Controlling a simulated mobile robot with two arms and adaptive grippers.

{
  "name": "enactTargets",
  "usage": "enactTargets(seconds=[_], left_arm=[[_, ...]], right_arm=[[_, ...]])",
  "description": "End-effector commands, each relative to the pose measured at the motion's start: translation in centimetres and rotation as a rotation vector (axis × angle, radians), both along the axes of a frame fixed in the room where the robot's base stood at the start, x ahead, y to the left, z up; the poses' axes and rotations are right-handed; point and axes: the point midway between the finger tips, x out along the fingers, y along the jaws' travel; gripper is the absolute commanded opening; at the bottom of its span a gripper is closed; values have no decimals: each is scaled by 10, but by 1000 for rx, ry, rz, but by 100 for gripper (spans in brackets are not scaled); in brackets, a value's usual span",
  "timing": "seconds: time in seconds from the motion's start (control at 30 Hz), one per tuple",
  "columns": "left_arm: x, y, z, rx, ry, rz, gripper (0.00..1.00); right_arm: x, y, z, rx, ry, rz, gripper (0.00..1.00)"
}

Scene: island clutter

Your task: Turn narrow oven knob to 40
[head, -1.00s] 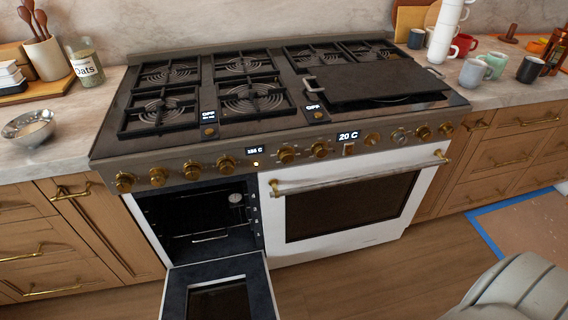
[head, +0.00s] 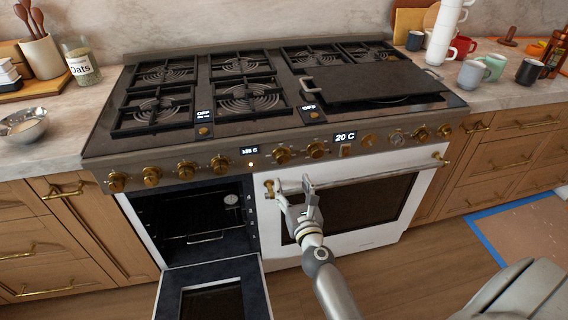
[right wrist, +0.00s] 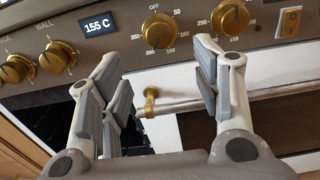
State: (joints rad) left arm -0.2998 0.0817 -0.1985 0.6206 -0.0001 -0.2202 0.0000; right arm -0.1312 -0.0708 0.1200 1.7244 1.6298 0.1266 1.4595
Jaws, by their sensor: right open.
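The narrow oven (head: 185,292) is on the left of the range with its door hanging open. Its display (right wrist: 97,26) reads 155 C in the right wrist view. Right of that display are two brass knobs with temperature marks: a nearer knob (right wrist: 160,30), marked OFF to 250, and a farther knob (right wrist: 230,17). They also show in the head view as the left one (head: 282,155) and right one (head: 316,149). My right gripper (head: 291,185) is open and empty, just below these knobs and in front of the wide oven's handle, touching no knob. My left gripper is out of view.
The wide oven's door (head: 350,237) is shut, with a long handle (head: 375,177) crossing below the knobs; its display (head: 346,137) reads 20 C. More brass knobs line the panel to both sides. A griddle plate (head: 372,80) and burner grates cover the top.

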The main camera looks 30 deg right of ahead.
Motion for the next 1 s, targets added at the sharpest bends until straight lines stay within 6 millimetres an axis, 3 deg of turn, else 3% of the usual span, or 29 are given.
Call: enactTargets(seconds=[0.6, 1.0], left_arm=[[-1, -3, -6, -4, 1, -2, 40], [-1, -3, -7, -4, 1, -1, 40]], right_arm=[[92, -23, -1, -1, -1, 1, 58], [102, -26, 0, -2, 1, 1, 58]])
